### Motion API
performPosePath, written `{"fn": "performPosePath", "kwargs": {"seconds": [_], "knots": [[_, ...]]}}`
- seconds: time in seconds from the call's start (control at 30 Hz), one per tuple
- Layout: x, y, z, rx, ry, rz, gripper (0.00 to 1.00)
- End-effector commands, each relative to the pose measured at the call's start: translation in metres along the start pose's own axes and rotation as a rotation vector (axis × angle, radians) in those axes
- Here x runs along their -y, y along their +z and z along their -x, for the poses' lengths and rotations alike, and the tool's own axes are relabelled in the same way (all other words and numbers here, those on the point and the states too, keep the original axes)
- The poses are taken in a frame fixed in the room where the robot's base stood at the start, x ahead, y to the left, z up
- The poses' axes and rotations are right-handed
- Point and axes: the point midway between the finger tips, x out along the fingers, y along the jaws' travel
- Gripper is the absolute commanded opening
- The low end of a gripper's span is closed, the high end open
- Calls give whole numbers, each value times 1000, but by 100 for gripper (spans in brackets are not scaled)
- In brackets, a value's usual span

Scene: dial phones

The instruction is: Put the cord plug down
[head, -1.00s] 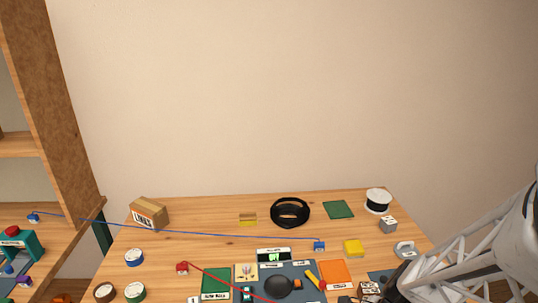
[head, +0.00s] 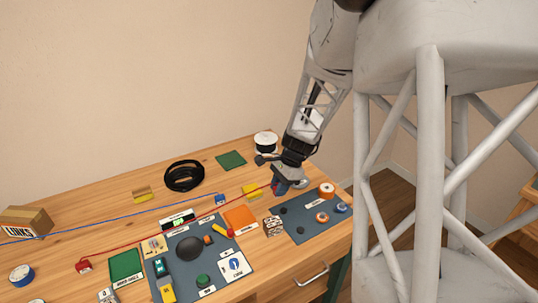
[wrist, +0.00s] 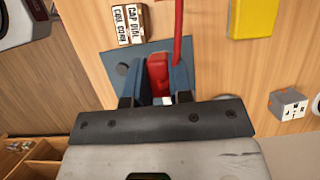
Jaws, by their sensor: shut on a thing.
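My gripper (head: 280,189) is over the right part of the table, between the yellow block and the right-hand dark mat. In the wrist view, its blue fingers (wrist: 158,72) are shut on the red cord plug (wrist: 157,74). A red cord (wrist: 178,25) runs up past the plug. In the head view, the red cord (head: 150,238) stretches left across the table to a red block (head: 83,265).
The dark mat (head: 318,229) holds several knobs and rings. A lettered block (head: 273,226), orange square (head: 240,219), yellow block (head: 252,190) and blue plug (head: 220,200) lie nearby. A white-sided spool (head: 265,143) stands behind. A grey die (wrist: 291,104) shows in the wrist view.

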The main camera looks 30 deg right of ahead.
Motion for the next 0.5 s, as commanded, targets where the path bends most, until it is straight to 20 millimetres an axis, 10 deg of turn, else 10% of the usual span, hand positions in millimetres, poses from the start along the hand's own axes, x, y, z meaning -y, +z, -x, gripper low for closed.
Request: {"fn": "performPosePath", "kwargs": {"seconds": [0.5], "knots": [[84, -68, 26, -4, 9, 12, 0]]}}
